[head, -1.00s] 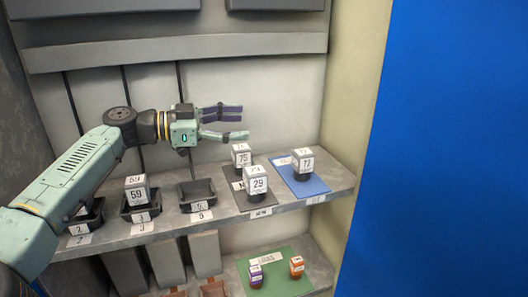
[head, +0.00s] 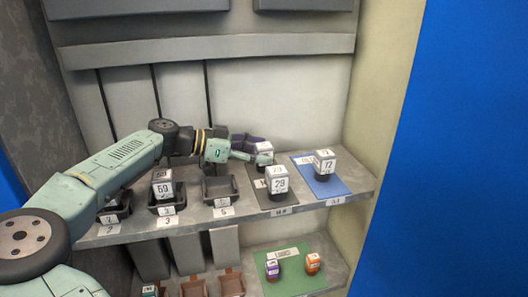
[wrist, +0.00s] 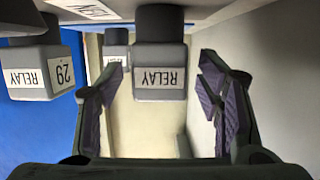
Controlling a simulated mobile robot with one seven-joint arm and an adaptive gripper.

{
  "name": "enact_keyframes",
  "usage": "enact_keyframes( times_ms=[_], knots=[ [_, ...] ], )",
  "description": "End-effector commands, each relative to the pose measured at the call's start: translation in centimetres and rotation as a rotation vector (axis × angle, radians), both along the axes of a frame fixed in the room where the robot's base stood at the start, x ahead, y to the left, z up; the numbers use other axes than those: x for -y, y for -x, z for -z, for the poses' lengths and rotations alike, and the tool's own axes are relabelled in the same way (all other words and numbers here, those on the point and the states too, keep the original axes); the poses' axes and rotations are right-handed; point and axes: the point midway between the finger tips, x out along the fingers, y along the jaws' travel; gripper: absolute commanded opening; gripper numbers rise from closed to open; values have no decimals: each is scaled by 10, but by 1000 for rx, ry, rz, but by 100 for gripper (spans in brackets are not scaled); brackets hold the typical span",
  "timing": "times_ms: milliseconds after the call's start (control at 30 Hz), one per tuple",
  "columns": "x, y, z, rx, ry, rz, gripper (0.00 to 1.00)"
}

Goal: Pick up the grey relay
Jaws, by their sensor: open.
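A grey relay (head: 264,147) with a white label stands at the back of the dark mat (head: 257,184). My gripper (head: 257,148) is open and level with it, one finger crossing in front and hiding part of it. In the wrist view, which is upside down, this relay (wrist: 160,75), marked RELAY, appears between the open fingers (wrist: 161,78), with a gap on each side. A second grey relay (head: 277,178), marked 29, stands at the front of the same mat; it also shows at the left of the wrist view (wrist: 35,72).
A relay marked 72 (head: 324,162) stands on a blue mat (head: 303,179) to the right. Black trays (head: 220,192) line the shelf at left, one holding a relay marked 59 (head: 163,184). A lower green mat (head: 297,282) holds a purple and an orange item.

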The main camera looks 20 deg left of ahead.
Motion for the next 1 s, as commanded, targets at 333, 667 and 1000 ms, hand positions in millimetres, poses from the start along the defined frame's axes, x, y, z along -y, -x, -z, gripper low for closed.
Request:
enact_keyframes(
  times_ms=[333, 667, 1000],
  knots=[
    [13, -8, 4, 3, -1, -1, 60],
    [12, -8, 4, 2, 0, 0, 41],
    [12, -8, 4, 2, -1, 0, 19]
  ],
)
